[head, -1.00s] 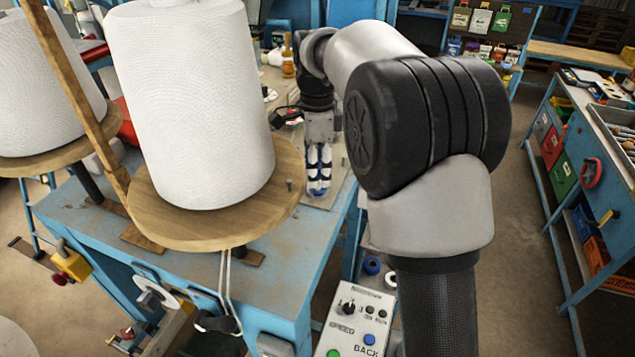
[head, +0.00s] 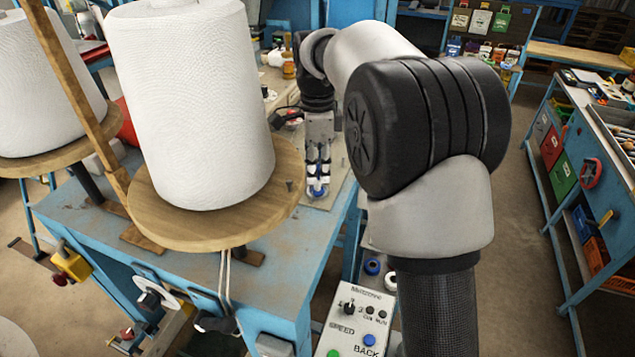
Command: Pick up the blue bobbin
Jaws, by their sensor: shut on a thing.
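My gripper (head: 318,178) points down over the worktable, just right of the big white thread cone. Its fingers are shut on a small blue thing, which looks like the blue bobbin (head: 318,191), showing at the fingertips. It is small and partly hidden by the fingers, and I cannot tell whether it still touches the plate under it. Another blue ring-shaped spool (head: 372,266) lies lower down, beside the control box.
The large white cone (head: 195,105) on a round wooden disc (head: 180,225) stands close to the left of my gripper. A wooden post (head: 85,100) rises further left. A control box (head: 357,325) is at the front. Open floor lies to the right.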

